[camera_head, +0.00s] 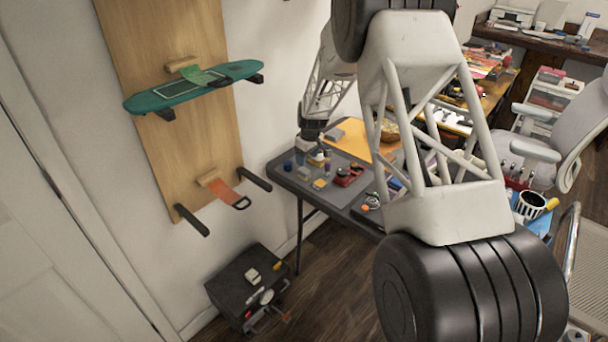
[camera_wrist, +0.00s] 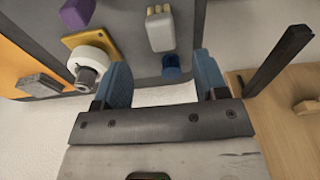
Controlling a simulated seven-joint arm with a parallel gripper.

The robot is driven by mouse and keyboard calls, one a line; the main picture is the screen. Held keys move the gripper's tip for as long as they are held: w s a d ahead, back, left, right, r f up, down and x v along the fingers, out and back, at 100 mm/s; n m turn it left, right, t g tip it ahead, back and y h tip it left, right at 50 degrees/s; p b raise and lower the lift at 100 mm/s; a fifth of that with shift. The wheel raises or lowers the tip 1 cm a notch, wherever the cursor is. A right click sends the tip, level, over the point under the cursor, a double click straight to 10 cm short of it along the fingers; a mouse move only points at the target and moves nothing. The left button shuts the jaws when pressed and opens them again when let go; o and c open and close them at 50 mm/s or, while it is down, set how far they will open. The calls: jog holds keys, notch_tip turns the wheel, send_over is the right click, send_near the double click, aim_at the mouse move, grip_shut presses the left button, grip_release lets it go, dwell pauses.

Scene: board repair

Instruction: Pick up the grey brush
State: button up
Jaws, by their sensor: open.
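A pale grey block with cream, bristle-like ridges, which looks like the grey brush (camera_wrist: 161,30), lies on the grey table top in the wrist view. In the head view it seems to be the small pale piece (camera_head: 304,173) near the table's left end. My gripper (camera_wrist: 163,80) is open with its two blue fingers apart and nothing between them. The brush lies beyond the fingertips, roughly in line with the gap. A blue cylinder (camera_wrist: 172,66) stands closer to the gap. In the head view my gripper is small and partly hidden above the table's left end.
A white roll on a yellow square (camera_wrist: 75,41), a purple block (camera_wrist: 77,12) and a grey block (camera_wrist: 38,86) lie left of the brush. A wall with a wooden panel (camera_head: 160,135) stands beside the table. A black box (camera_head: 235,284) is on the floor.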

aim_at(304, 170)
jog(key=shift+w+a+f, duration=0.1)
jog(key=shift+f, duration=1.15)
jog(key=shift+f, duration=0.15)
jog(key=shift+w+a+f, duration=0.1)
jog(key=shift+a+f, duration=0.05)
jog(key=shift+f, duration=0.65)
jog(key=shift+w+a+f, duration=0.1)
jog(key=shift+a+f, duration=0.05)
jog(key=shift+f, duration=0.65)
jog(key=shift+w+a+f, duration=0.1)
jog(key=shift+a+f, duration=0.05)
jog(key=shift+f, duration=0.65)
jog(key=c, duration=1.1)
jog(key=shift+r, duration=0.15)
